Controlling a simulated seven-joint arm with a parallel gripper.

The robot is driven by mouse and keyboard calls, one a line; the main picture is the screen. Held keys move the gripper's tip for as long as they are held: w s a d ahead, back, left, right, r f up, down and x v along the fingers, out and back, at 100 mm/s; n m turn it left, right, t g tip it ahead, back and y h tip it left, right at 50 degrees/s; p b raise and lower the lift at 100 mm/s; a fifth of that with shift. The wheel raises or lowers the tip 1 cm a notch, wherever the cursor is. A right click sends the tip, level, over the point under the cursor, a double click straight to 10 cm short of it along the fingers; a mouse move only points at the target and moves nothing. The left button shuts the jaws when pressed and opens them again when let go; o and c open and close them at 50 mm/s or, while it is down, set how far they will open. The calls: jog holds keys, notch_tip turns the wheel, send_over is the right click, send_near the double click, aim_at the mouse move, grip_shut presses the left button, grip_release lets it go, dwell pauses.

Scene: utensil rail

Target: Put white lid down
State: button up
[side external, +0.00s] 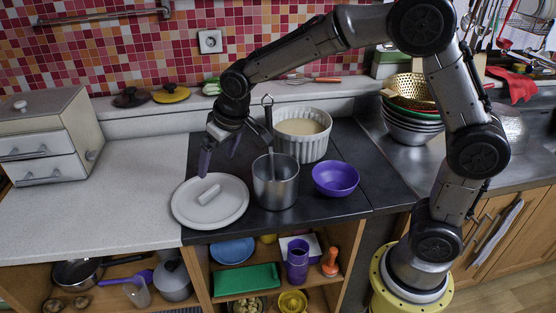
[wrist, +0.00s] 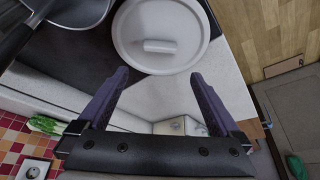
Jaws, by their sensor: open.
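The white lid (side external: 210,203) is round with a bar handle. It lies flat, handle up, across the seam between the pale counter and the dark stovetop. In the wrist view the lid (wrist: 160,57) fills the top middle, beyond the fingertips. My gripper (side external: 220,160) is above the lid, near its back edge, pointing down. In the wrist view my gripper (wrist: 158,72) has its two purple fingers wide apart with nothing between them. The fingers are clear of the lid's handle.
A metal pot (side external: 275,186) with a ladle in it stands right of the lid. A purple bowl (side external: 336,178) and a white ribbed dish (side external: 303,140) stand beyond it. A drawer box (side external: 56,138) is at the left. The pale counter (side external: 135,185) between is free.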

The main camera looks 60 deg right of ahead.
jog(key=s+d+r, duration=0.2)
jog(key=s+r, duration=0.2)
jog(key=s, duration=0.3)
jog(key=s+d+r, duration=0.3)
jog(key=s+r, duration=0.1)
jog(key=s, duration=0.3)
jog(key=s+d+f+t, duration=0.1)
jog(key=s, duration=1.4)
jog(key=shift+s+d+f, duration=0.15)
jog(key=shift+d+f, duration=0.05)
jog(key=shift+f, duration=0.15)
